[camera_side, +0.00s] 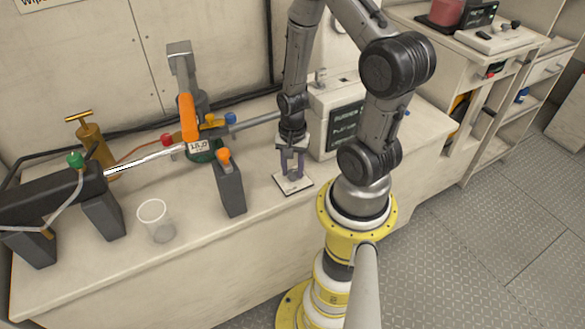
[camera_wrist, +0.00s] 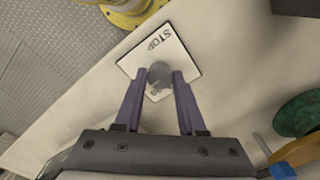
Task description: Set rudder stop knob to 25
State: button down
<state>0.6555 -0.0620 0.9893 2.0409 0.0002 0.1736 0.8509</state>
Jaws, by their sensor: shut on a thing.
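The rudder stop knob (camera_wrist: 160,75) is a small grey round knob on a white square plate (camera_wrist: 182,58) marked "STOP" in the wrist view. Other markings on the plate are partly hidden by the knob and fingers, and I cannot read the setting. In the side view the plate (camera_side: 304,184) lies flat near the bench's front edge. My gripper (camera_side: 292,172) points down over the plate, its purple fingers shut on the knob. It also shows in the wrist view (camera_wrist: 160,80), one finger on each side of the knob.
A dark grey block with an orange top (camera_side: 230,185) stands left of the plate. A clear cup (camera_side: 156,220) is further left. A beige box with a dark panel (camera_side: 335,125) stands behind right. An orange and grey linkage with a "15.0" display (camera_side: 198,147) stands behind left.

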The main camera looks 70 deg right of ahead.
aim_at(293, 172)
jog(key=n, duration=0.3)
jog(key=shift+n, duration=0.4)
jog(key=n, duration=0.4)
jog(key=shift+n, duration=0.3)
jog(key=n, duration=0.4)
jog(key=shift+n, duration=2.4)
jog(key=c, duration=0.5)
grip_release()
notch_tip(293, 172, up, 14)
